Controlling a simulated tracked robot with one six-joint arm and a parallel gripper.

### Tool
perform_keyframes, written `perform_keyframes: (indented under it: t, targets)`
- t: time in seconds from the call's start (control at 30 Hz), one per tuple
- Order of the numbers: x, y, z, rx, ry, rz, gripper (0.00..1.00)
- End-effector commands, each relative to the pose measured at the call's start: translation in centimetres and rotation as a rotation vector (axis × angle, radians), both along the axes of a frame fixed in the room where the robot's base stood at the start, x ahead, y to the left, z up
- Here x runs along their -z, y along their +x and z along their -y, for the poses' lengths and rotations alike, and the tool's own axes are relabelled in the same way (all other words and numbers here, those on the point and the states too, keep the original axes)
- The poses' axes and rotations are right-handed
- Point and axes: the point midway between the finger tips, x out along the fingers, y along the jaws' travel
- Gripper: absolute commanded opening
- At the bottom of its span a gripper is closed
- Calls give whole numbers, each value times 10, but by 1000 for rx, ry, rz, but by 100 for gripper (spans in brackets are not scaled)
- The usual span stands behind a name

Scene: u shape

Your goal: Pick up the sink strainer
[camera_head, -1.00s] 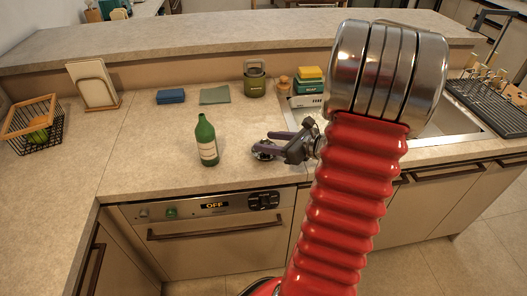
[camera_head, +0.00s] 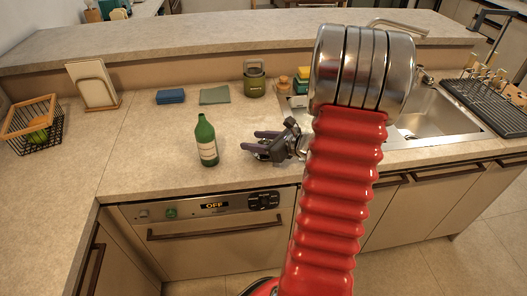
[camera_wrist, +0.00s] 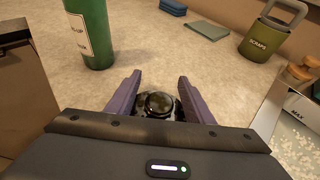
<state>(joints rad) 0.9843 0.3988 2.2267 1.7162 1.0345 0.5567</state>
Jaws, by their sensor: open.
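The sink strainer (camera_wrist: 158,101), a small dark shiny round piece, sits on the counter in the wrist view. It lies between the two purple fingers of my gripper (camera_wrist: 160,79), with bare counter between the fingertips beyond it. Its near part is hidden by the gripper body. In the head view my gripper (camera_head: 249,140) is low over the counter, right of the green bottle, and mostly covers the strainer. The fingers are open, with one on each side of the strainer; I cannot tell whether they touch it.
A green bottle (camera_head: 207,141) stands close left of my gripper. A green scraps canister (camera_head: 254,79), a cloth (camera_head: 215,95) and a blue sponge (camera_head: 171,96) are behind. The sink (camera_head: 437,113) is to the right. The counter's front edge is near.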

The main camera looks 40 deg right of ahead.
Motion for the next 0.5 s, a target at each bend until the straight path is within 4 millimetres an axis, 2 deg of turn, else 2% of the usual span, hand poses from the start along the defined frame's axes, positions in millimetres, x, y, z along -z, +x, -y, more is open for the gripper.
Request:
perform_keyframes:
  t: [0.5]
  targets:
    - [0, 0, 0, 0, 0, 0, 46]
